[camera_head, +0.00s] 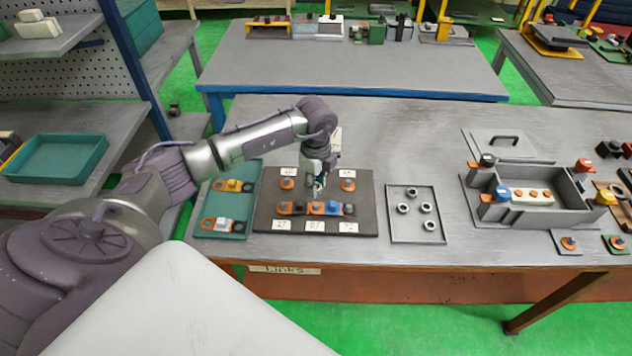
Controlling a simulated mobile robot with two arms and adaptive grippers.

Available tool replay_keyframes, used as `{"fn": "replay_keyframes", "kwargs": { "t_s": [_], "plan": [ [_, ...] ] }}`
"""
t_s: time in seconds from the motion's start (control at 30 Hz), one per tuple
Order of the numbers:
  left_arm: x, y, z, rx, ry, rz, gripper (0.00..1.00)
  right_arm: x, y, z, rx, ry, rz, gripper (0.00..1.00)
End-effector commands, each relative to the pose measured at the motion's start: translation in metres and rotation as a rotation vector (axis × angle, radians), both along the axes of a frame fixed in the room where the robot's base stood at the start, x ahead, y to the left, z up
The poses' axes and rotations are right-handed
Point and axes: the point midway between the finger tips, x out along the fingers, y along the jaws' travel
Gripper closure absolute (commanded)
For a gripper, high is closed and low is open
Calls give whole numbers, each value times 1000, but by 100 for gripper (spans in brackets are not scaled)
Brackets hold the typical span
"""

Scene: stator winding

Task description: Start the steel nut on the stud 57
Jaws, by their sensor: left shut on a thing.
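A dark stud board (262,215) lies on the grey bench, with orange-based posts and small white number labels. The labels are too small to read surely, so I cannot tell which stud is 57. My left gripper (318,190) points down over the middle of the board, between its back and front rows. It is shut on a small grey thing, apparently a steel nut, mostly hidden by the fingers. I cannot tell whether it touches a stud. Several loose steel nuts (428,226) sit in a grey tray (398,234) to the right. My right gripper is out of view.
A teal tray (244,206) with orange-ended parts is left of the board. A grey open box (545,217) with coloured terminals stands at the right, with a handled lid (503,148) behind it. The bench (400,120) behind the board is mostly clear.

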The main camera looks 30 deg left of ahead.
Motion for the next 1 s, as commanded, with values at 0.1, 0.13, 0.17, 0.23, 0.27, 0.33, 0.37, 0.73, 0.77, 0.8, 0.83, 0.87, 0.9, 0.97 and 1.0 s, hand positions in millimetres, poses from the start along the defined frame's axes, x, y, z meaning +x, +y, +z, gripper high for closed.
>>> {"fn": "replay_keyframes", "kwargs": {
  "t_s": [0.1, 0.13, 0.17, 0.23, 0.27, 0.33, 0.37, 0.73, 0.77, 0.8, 0.83, 0.87, 0.9, 0.97, 1.0],
  "plan": [
    [0, 0, -12, 0, 1, -1, 97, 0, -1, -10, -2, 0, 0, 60],
    [0, 0, -15, 0, 1, -1, 97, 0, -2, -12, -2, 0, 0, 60],
    [0, 0, -18, 0, 1, -1, 97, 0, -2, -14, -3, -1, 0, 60],
    [0, 0, -25, 0, 0, -2, 97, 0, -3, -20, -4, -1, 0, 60],
    [0, 0, -28, 0, 0, -2, 97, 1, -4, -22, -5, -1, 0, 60],
    [0, 0, -35, 0, 0, -2, 97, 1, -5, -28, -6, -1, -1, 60],
    [0, 0, -38, 0, 0, -2, 97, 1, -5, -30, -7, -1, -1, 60],
    [0, 0, -59, 1, 0, -4, 97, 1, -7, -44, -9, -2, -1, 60],
    [0, 0, -59, 1, 0, -4, 97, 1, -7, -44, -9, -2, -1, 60],
    [0, 0, -59, 1, -1, -4, 97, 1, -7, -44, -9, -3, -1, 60],
    [0, 0, -59, 0, -1, -4, 97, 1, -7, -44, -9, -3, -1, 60],
    [0, 0, -59, 0, 0, -4, 97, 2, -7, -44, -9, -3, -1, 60],
    [0, 0, -59, 0, 0, -4, 97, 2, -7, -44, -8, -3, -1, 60],
    [0, 0, -59, 0, 0, -4, 97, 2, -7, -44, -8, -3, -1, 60],
    [0, 0, -59, 0, 0, -4, 97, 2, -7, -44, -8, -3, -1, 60]
  ]
}}
